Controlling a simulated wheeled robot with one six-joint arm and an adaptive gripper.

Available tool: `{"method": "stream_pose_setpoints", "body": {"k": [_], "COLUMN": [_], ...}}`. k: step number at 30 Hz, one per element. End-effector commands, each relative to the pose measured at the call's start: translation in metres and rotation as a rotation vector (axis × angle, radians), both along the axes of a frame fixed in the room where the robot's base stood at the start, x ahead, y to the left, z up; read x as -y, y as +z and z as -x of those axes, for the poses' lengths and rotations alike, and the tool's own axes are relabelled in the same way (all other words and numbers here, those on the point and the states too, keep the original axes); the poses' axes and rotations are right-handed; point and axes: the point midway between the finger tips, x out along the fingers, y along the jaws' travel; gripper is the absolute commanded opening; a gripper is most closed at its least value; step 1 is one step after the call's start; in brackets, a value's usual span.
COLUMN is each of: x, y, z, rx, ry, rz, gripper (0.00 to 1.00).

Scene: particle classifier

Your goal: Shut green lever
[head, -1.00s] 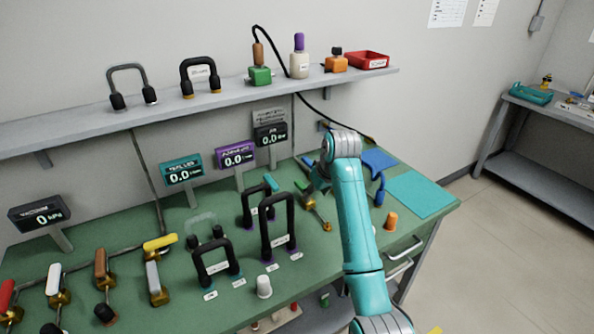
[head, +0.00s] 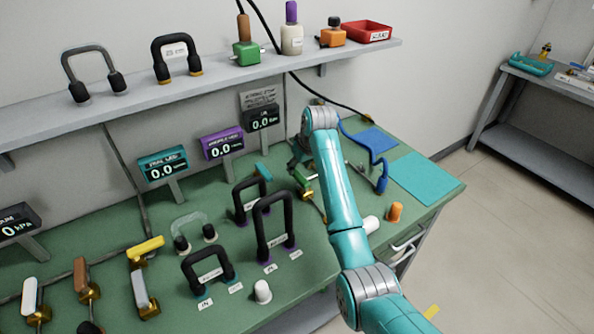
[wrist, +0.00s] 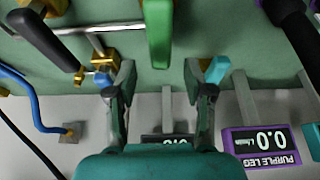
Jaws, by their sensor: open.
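The green lever (head: 302,177) sits on a brass valve on the green bench, partly hidden behind my arm in the head view. My gripper (wrist: 159,72) is open, with one finger on either side of the line of the handle. The handle appears just beyond the fingertips, and I see no contact. In the head view my gripper (head: 302,158) is mostly hidden by my own arm, beside the lever.
A teal lever (wrist: 215,70) is close to the right finger in the wrist view. A brass valve with a blue part (wrist: 98,79) is near the left finger. Black hose loops (head: 273,225) stand left of my arm. A shelf (head: 200,95) runs above the bench.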

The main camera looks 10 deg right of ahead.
Motion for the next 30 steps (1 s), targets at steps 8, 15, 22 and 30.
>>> {"method": "stream_pose_setpoints", "body": {"k": [8, 15, 22, 30], "x": [-0.004, -0.005, -0.004, -0.004], "y": [-0.028, -0.033, -0.032, -0.032], "z": [-0.011, -0.013, -0.013, -0.013], "rx": [-0.001, 0.001, 0.001, 0.001], "ry": [0.001, 0.001, 0.001, 0.000], "rz": [0.001, 0.000, 0.000, 0.000], "gripper": [0.52, 0.52, 0.27, 0.00]}}
